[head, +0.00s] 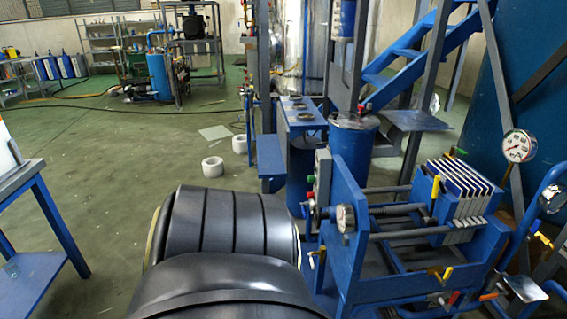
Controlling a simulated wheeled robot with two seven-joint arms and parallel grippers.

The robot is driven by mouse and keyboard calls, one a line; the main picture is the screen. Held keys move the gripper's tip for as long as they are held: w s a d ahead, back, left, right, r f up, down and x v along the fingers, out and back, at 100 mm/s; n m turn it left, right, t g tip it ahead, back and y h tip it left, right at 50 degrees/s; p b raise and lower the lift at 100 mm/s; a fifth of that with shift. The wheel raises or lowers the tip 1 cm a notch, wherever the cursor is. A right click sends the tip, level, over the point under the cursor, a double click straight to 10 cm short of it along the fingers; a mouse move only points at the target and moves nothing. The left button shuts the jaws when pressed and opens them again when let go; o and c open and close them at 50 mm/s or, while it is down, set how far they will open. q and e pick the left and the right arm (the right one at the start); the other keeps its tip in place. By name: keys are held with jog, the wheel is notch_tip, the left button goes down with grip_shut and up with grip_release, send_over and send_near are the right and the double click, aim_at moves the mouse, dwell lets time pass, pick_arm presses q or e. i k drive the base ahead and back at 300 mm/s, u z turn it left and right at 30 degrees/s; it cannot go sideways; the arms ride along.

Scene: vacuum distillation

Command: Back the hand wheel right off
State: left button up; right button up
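A blue filter press (356,262) stands at the right, with a stack of white and blue plates (462,188) at its right end. A screw shaft (395,210) runs from the plates to the blue end frame on the left. A small round part, apparently the hand wheel (311,212), sits on the outer left side of that frame, seen nearly edge-on. A grey round dial-like part (345,218) is beside it. Neither gripper shows. Dark rounded parts of my own body fill the lower middle and cover the floor left of the press.
A blue-legged table (52,215) stands at the left edge. White rolls (213,167) lie on the green floor. A blue drum (352,148) and blue stairs (410,55) stand behind the press. A pressure gauge (519,146) is at the right. Open floor lies left of centre.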

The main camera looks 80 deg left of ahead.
aim_at(318, 217)
jog(key=u, duration=3.35)
jog(key=i, duration=3.3)
jog(key=z, duration=3.15)
